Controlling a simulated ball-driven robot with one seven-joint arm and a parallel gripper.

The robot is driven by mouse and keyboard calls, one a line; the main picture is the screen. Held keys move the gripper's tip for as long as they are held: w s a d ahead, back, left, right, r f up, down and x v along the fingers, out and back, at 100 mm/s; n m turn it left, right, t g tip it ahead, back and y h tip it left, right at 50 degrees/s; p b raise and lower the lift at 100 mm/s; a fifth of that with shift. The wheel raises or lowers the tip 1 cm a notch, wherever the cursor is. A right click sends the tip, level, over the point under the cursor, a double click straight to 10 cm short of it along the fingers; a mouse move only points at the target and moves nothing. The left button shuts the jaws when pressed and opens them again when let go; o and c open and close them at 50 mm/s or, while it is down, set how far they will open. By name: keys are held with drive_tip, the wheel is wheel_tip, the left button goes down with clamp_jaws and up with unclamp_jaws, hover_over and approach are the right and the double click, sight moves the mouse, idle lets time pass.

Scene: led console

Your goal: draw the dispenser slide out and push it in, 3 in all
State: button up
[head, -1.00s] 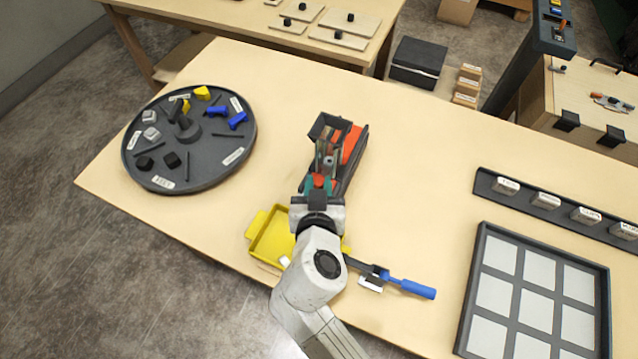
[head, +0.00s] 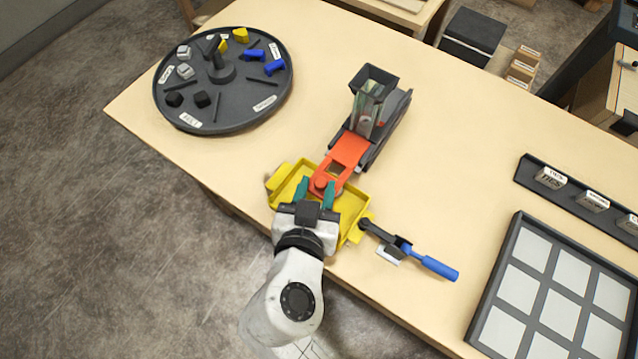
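The dispenser (head: 392,128) stands on the table with a dark base and a clear-sided hopper topped by a black funnel. Its orange slide (head: 347,153) is drawn out toward me, over the yellow tray (head: 351,207). My gripper (head: 318,190) is at the slide's near end, its two teal fingers on either side of the round orange knob (head: 321,183). The fingers look closed around the knob, though the contact is partly hidden.
A dark round tray (head: 226,112) with small coloured pieces is at the upper left. A blue-handled tool (head: 433,266) lies right of the yellow tray. A framed grid of pale squares (head: 512,222) and a dark rail with labelled blocks (head: 524,176) are at the right.

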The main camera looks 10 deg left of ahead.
drive_tip(key=shift+o, duration=1)
drive_tip(key=shift+w, duration=0.1)
drive_tip(key=b+v, duration=0.1)
drive_tip(key=v, duration=0.9)
drive_tip(key=shift+s, duration=0.4)
drive_tip(key=shift+r, duration=0.1)
